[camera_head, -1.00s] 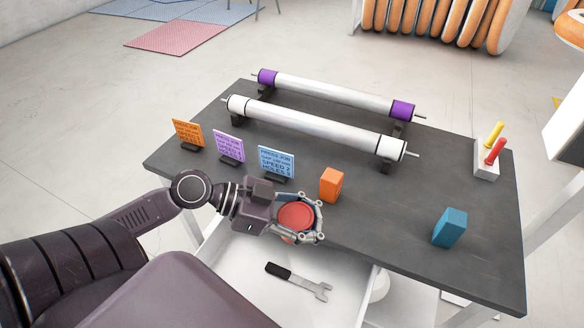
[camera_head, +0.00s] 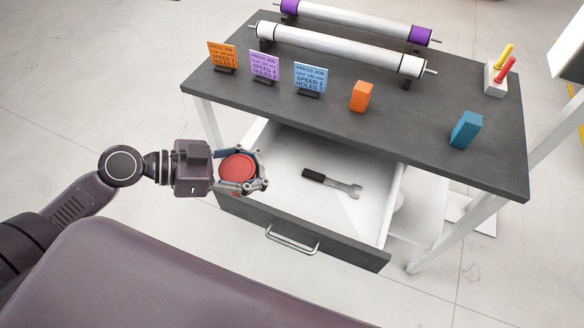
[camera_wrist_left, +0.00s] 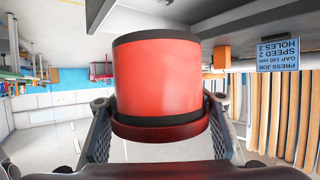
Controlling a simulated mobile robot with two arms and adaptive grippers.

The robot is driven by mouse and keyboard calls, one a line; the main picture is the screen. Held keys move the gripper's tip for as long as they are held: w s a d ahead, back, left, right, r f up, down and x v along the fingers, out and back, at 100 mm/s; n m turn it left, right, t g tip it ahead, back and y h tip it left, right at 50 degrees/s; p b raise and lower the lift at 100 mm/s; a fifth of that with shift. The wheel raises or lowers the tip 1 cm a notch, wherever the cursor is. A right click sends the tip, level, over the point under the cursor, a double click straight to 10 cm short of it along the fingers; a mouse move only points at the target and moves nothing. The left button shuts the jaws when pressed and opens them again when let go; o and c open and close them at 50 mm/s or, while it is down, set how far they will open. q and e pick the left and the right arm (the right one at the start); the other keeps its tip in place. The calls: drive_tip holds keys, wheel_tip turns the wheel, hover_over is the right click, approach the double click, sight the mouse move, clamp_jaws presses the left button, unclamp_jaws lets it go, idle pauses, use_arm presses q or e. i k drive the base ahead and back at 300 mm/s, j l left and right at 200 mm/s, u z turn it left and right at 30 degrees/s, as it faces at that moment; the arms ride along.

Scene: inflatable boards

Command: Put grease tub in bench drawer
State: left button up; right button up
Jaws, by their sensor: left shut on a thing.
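The grease tub (camera_head: 237,168) is red with a round lid. My left gripper (camera_head: 256,171) is shut around it and holds it over the left end of the open bench drawer (camera_head: 285,175). In the left wrist view the red tub (camera_wrist_left: 158,78) with dark rims sits between the two fingers. The drawer is white inside with a dark front and a metal handle (camera_head: 292,243). A wrench (camera_head: 332,184) with a black handle lies in it. My right gripper is not in view.
On the dark bench top (camera_head: 420,130) stand an orange block (camera_head: 361,96), a blue block (camera_head: 466,130), several job cards (camera_head: 310,78) and two rollers (camera_head: 340,48). A holder with red and yellow handles (camera_head: 497,76) stands at the right. The drawer floor around the wrench is clear.

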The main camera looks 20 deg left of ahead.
sight(273, 191)
drive_tip(key=l+u, duration=0.1)
drive_tip(key=u, duration=0.3)
drive_tip(key=i+l+u, duration=0.1)
drive_tip(key=u, duration=0.25)
drive_tip(key=l+u, duration=0.2)
drive_tip(key=u, duration=0.2)
drive_tip(key=l+u, duration=0.15)
drive_tip(key=u, duration=0.2)
drive_tip(key=l, duration=0.65)
drive_tip(key=k+l, duration=0.15)
drive_tip(key=l, duration=1.1)
drive_tip(key=k+l, duration=0.15)
drive_tip(key=l, duration=1.15)
drive_tip(key=k+u, duration=0.05)
